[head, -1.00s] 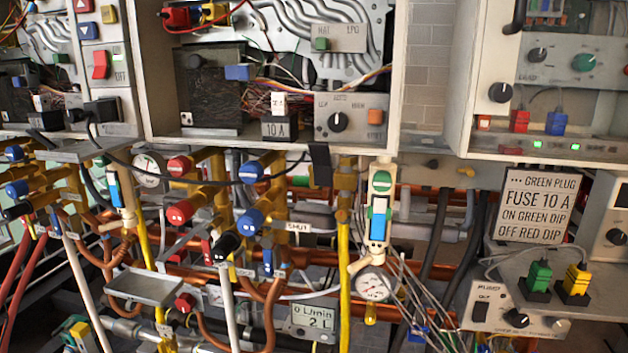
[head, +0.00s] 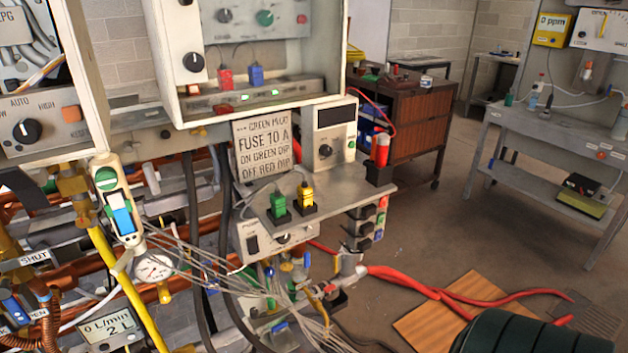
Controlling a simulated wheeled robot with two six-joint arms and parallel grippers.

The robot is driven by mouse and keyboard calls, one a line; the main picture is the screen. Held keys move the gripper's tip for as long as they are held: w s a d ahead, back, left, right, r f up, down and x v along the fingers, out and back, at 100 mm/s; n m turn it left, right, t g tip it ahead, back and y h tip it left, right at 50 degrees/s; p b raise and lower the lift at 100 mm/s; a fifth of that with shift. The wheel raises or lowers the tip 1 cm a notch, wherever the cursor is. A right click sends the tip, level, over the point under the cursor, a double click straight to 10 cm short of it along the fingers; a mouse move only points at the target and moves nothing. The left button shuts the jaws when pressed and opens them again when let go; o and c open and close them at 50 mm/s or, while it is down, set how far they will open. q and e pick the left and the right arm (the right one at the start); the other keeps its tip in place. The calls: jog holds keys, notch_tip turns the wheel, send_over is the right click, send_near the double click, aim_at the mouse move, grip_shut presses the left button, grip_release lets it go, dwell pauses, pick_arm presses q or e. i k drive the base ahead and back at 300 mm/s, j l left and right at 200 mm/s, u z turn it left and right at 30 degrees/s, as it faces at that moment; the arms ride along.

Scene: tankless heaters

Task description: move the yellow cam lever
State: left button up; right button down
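Small yellow parts (head: 328,291) show by the metal fitting (head: 346,268) at the end of a red hose, below the grey shelf. They are too small to tell whether one of them is the yellow cam lever or how it is turned. A yellow plug (head: 306,195) stands beside a green plug (head: 278,205) on the shelf; it is not a lever. Neither of my grippers is in view.
Red hoses (head: 415,285) run across the floor past a wooden board (head: 450,318). A dark ribbed cylinder (head: 530,335) fills the bottom right. Thin grey wires hang before the pipes. Open floor (head: 440,225) lies right of the shelf.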

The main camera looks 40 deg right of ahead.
aim_at(336, 260)
jog(key=z, duration=1.55)
